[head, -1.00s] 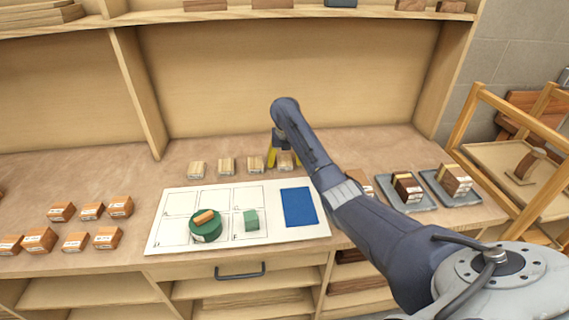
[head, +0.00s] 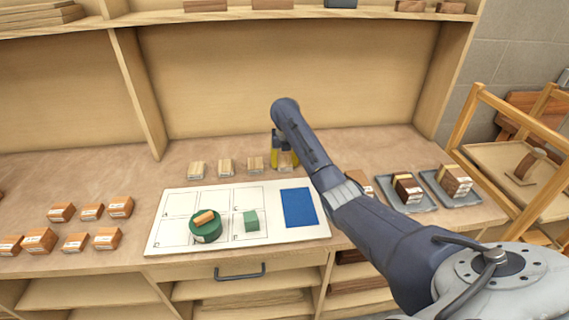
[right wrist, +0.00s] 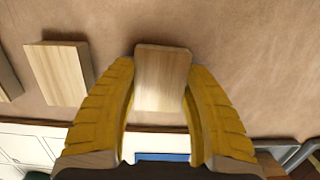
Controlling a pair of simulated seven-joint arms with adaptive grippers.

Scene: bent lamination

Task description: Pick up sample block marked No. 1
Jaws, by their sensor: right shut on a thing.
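Several pale wood sample blocks stand in a row behind the white board; one of them (head: 255,164) shows left of my right gripper. My right gripper (head: 285,162) is at the right end of the row, pointing down. In the right wrist view its yellow fingers (right wrist: 160,95) are closed on both sides of a pale block (right wrist: 163,75). Another pale block (right wrist: 60,72) lies to the left, apart from the fingers. The numbers on the labels are too small to read. My left gripper is not in view.
Orange-brown blocks (head: 75,242) stand at left. Grey trays (head: 420,206) with stacked blocks are at right. A shelf is above.

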